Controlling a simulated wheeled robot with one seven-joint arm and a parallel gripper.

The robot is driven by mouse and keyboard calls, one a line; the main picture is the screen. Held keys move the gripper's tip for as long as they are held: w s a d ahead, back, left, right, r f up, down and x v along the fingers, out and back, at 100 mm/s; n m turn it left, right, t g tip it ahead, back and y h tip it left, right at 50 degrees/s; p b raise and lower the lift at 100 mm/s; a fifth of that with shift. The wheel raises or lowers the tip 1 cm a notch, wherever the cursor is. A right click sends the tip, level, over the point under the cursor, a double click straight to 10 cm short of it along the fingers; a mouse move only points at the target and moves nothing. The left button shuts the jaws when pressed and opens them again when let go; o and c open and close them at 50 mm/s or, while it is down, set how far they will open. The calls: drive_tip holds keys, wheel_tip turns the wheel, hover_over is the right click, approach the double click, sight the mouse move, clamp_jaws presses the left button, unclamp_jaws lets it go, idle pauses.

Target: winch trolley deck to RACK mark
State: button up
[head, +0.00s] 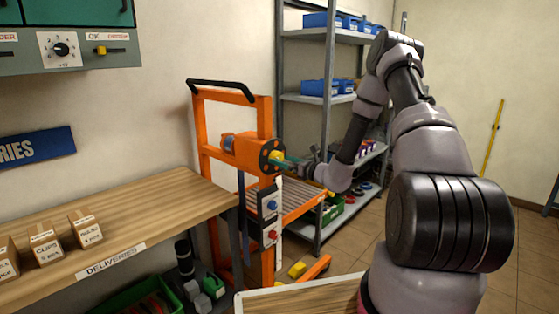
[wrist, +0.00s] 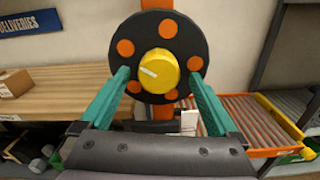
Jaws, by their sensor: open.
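The orange winch trolley (head: 264,125) stands between the wooden bench and the shelf rack. Its roller deck (head: 300,199) sits low, and also shows at right in the wrist view (wrist: 262,122). The winch has a black disc with orange spots (wrist: 124,48) and a yellow knob (wrist: 160,68) with a white line pointing left and slightly up. My gripper (head: 284,160) is at the disc. Its teal fingers are open, one on each side of the knob in the wrist view (wrist: 159,76); I cannot tell whether they touch it. No RACK mark is readable.
White plates with a blue knob (head: 271,205) and a red knob (head: 270,236) are on the trolley's post. The bench (head: 130,225) with small boxes is at left. The metal shelf rack (head: 328,100) stands behind. A yellow block (head: 297,270) is low beside the trolley.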

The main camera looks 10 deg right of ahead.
drive_tip(key=shift+x, duration=1.3)
drive_tip(key=shift+a, duration=0.1)
drive_tip(key=c, duration=1.4)
drive_tip(key=n, duration=0.2)
drive_tip(key=shift+a+n, duration=0.1)
drive_tip(key=shift+n, duration=1.6)
drive_tip(key=o, duration=1.4)
drive_tip(key=shift+s, duration=0.1)
